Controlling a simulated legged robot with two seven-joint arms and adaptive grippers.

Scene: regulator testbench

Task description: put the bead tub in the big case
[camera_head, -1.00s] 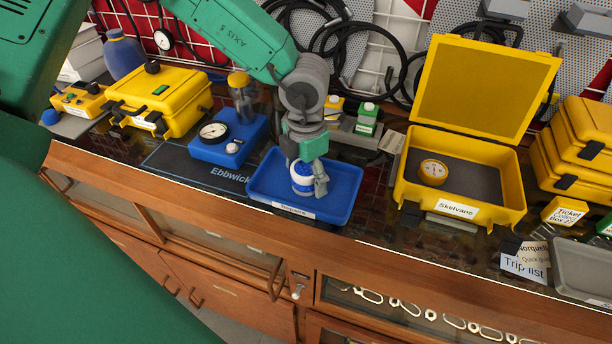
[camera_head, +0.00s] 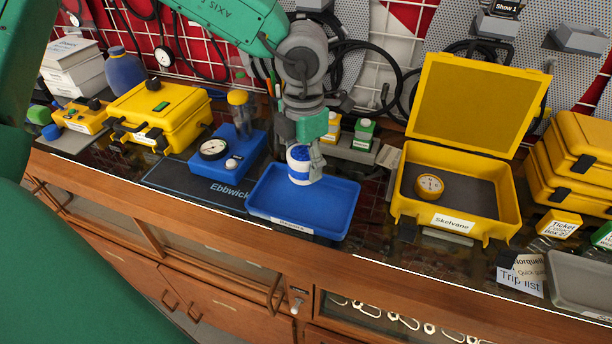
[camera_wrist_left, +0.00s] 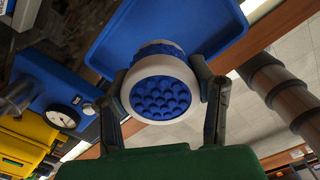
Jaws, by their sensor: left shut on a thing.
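The bead tub (camera_head: 299,166), white with a blue band, is held above the blue tray (camera_head: 330,211). My left gripper (camera_head: 304,160) is shut on it. In the left wrist view the tub (camera_wrist_left: 160,92) sits between the two fingers, its round end with blue beads facing the camera. The big case (camera_head: 452,226), yellow and labelled Skelvane, stands open to the right of the tray with its lid raised. A round yellow-rimmed gauge (camera_head: 429,186) lies inside it at the left; the rest of its dark floor is clear. My right gripper is not in view.
A blue gauge block (camera_head: 228,155) and a closed yellow case (camera_head: 160,112) stand left of the tray. Small bottles (camera_head: 363,133) stand behind it. Stacked yellow cases (camera_head: 570,165) and a grey tray (camera_head: 580,285) are at the right.

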